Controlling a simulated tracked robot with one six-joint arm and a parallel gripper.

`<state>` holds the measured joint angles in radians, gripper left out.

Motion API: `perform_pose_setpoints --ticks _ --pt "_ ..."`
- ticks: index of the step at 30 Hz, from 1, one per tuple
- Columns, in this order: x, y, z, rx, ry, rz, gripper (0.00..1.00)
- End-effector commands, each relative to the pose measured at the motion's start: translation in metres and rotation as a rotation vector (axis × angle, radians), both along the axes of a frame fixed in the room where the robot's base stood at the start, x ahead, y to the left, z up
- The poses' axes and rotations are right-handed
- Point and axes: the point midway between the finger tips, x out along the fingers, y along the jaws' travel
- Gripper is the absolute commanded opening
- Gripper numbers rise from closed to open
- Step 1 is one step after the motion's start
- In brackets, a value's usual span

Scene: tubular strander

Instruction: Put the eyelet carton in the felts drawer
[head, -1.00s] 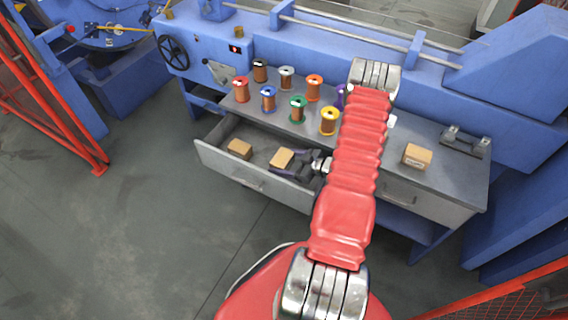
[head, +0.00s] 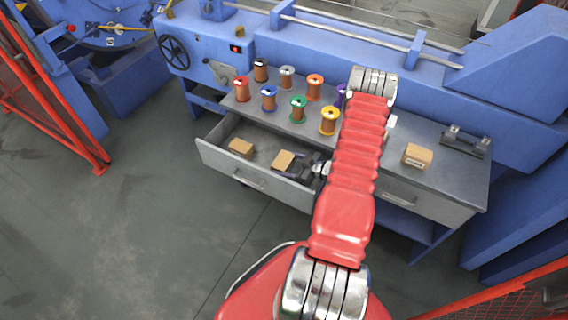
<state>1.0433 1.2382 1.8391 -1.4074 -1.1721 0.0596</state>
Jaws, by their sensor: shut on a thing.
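The open drawer (head: 219,159) at the left of the bench juts out toward me. My gripper (head: 290,164) is inside or just over its right part, shut on a small brown carton (head: 282,160). The carton is low, near the drawer floor; I cannot tell whether it touches. A second brown carton (head: 241,148) lies in the drawer to the left. A third carton (head: 417,156), with a white label, stands on the bench top at the right. Print on the cartons is too small to read. My red arm hides part of the bench.
Several wire spools (head: 298,109) with coloured flanges stand on the bench top behind the drawer. A closed drawer (head: 405,197) is at the right. A dark metal fixture (head: 466,141) sits at the bench's right end. Red mesh guards flank the clear floor.

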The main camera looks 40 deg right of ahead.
Motion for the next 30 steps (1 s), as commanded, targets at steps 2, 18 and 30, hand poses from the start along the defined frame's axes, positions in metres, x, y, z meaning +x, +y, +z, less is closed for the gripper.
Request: perform_pose_setpoints --ticks 2,18,30 --pt "-0.003 0.004 -0.008 0.008 0.01 0.001 0.39" --pt "-0.004 0.007 -0.01 0.012 0.018 0.002 0.89" --pt "-0.012 0.001 0.007 0.01 0.015 -0.003 0.89"
